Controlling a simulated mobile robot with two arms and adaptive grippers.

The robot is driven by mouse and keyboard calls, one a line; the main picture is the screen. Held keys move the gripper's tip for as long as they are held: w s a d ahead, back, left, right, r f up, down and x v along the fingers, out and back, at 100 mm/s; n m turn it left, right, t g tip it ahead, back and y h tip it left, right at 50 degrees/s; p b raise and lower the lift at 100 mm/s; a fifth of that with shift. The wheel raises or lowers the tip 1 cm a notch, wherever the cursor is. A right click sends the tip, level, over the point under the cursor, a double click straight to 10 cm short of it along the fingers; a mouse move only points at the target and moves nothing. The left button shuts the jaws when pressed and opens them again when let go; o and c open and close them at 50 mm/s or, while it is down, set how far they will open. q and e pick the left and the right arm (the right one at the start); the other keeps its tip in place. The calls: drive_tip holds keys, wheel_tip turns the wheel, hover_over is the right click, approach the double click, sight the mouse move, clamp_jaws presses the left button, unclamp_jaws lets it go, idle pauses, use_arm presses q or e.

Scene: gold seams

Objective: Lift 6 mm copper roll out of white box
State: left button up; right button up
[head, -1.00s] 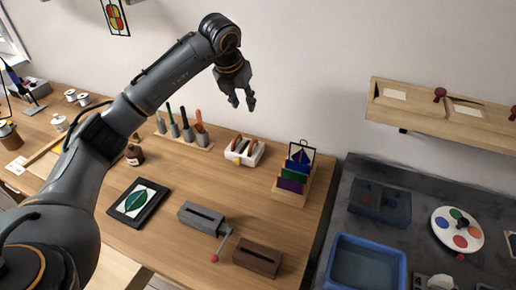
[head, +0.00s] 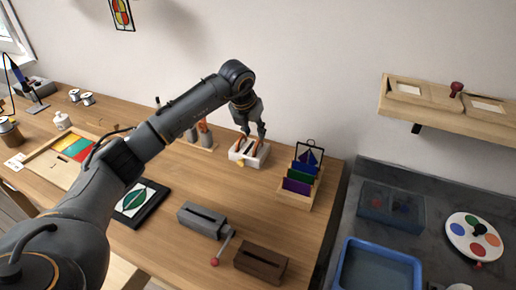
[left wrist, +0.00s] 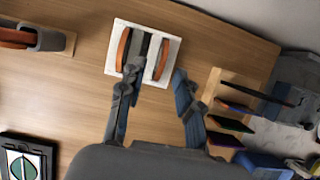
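The white box (head: 262,160) stands near the back of the wooden bench. In the left wrist view the white box (left wrist: 117,66) holds a copper-coloured roll at the left (left wrist: 123,50), another at the right (left wrist: 163,60), and dark grey pieces between them. I cannot read which roll is the 6 mm one. My left gripper (head: 253,136) points down just over the box. In the left wrist view its fingers (left wrist: 157,73) are spread, with nothing held; one tip overlaps the box and the other appears beside its right side. Contact cannot be told. My right gripper is out of view.
A rack of coloured glass sheets (head: 299,185) stands close to the right of the box. A tool stand (head: 205,135) is to its left. A grey block with a red-knobbed crank (head: 203,221) and a brown slotted block (head: 261,262) sit in front; bare bench lies between.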

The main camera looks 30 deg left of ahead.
sight(258, 141)
use_arm(q)
drive_tip(key=x, duration=0.2)
drive_tip(key=p+x, duration=0.1)
drive_tip(key=x, duration=0.2)
drive_tip(key=shift+d+f, duration=0.25)
drive_tip(key=shift+f, duration=0.1)
drive_tip(key=shift+w+f, duration=0.2)
drive_tip(key=shift+f, duration=0.1)
drive_tip(key=shift+c, duration=0.2)
clamp_jaws()
